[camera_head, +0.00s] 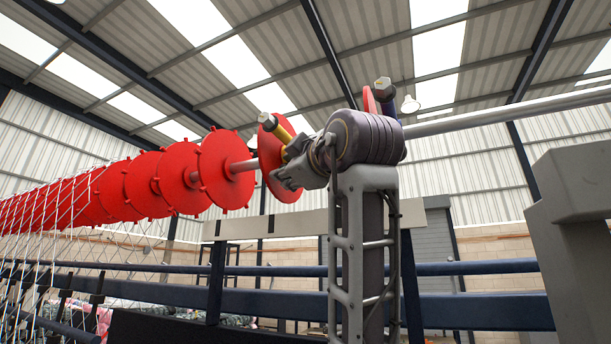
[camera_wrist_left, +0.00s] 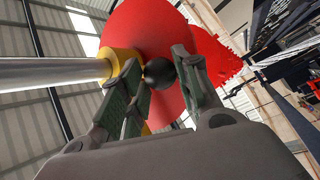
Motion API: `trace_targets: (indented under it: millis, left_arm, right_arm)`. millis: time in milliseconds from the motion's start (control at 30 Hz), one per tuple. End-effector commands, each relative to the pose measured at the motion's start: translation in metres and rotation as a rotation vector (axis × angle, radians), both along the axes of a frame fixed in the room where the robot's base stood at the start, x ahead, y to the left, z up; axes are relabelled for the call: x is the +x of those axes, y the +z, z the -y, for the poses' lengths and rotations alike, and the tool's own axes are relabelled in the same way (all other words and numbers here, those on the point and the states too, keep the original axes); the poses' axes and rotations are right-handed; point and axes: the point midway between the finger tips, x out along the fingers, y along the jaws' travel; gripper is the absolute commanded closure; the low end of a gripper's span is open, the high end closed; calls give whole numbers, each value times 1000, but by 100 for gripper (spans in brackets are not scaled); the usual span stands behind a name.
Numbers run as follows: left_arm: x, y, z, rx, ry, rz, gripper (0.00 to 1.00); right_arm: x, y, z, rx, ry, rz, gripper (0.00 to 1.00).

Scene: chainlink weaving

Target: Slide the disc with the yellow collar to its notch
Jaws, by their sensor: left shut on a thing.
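The red disc (camera_head: 268,160) with the yellow collar sits on the long metal shaft, to the right of a row of red discs. The yellow collar (camera_wrist_left: 118,55) is around the shaft on the near side of the disc in the left wrist view. My left gripper (camera_head: 287,178) is beside this disc. In the left wrist view its fingers (camera_wrist_left: 160,70) close around a dark round knob (camera_wrist_left: 160,74) next to the collar, against the disc. The fingers partly hide the collar. My right gripper is not in view.
Several red discs (camera_head: 223,168) stand along the shaft to the left, with a small gap to the nearest. The bare shaft (camera_head: 500,112) runs off to the right. Another red disc (camera_head: 369,102) shows partly behind my wrist. Wire mesh (camera_head: 60,235) hangs at the left; a blue rail (camera_head: 450,268) crosses below.

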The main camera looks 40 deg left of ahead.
Motion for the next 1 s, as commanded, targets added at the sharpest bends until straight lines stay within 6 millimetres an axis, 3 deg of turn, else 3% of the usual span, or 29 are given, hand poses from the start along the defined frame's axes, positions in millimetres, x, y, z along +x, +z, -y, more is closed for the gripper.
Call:
trace_targets:
  millis: [200, 467, 500, 667, 1000]
  left_arm:
    - [-3, 1, -15, 4, 0, 1, 100]
    - [-3, 1, -16, 2, 0, 0, 100]
    - [-3, 1, -16, 2, 1, 0, 67]
    - [-3, 0, -16, 2, 1, 0, 46]
    - [-3, 0, -15, 0, 0, -1, 46]
  right_arm:
    - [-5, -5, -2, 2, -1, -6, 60]
    - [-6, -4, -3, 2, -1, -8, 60]
    - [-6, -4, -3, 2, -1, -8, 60]
    - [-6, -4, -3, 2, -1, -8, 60]
    - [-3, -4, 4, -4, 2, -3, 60]
